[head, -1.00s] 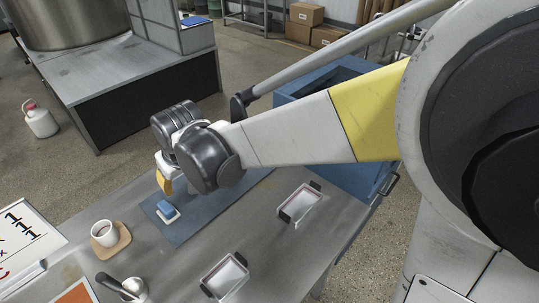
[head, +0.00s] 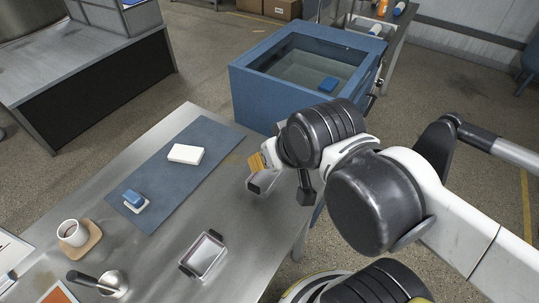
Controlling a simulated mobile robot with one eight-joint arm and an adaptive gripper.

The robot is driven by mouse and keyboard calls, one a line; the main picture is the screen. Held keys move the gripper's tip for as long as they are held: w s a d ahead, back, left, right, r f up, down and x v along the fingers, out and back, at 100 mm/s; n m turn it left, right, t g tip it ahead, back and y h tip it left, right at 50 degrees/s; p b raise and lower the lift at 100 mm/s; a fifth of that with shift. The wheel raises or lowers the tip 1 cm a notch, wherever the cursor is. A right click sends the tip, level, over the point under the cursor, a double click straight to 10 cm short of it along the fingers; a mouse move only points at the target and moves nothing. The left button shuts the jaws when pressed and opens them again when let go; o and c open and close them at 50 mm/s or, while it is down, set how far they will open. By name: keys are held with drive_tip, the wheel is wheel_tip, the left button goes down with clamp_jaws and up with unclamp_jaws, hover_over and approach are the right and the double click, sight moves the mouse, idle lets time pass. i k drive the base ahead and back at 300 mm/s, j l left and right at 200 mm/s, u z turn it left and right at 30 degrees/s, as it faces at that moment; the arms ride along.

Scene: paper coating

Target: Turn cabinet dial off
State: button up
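The blue cabinet (head: 262,98) stands beyond the metal table, with an open or clear top and a small blue block (head: 328,83) inside. A dark fitting (head: 378,88) shows at its right side, too small to tell whether it is the dial; no dial setting can be read. My gripper (head: 257,172) is over the table's right end, in front of the cabinet and apart from it. A ribbed orange-yellow part and pale pieces show at its tip. My dark wrist covers much of the gripper, so its opening and any grasp are unclear.
On the table (head: 165,262), a blue mat (head: 190,190) bears a white block (head: 186,154) and a blue-and-white sponge (head: 135,200). Floor (head: 215,70) is open left of the cabinet.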

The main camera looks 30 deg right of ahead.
sight(379, 83)
drive_tip(key=l+z, duration=0.5)
drive_tip(key=l, duration=0.35)
drive_tip(key=l+z, duration=0.45)
drive_tip(key=l, duration=0.35)
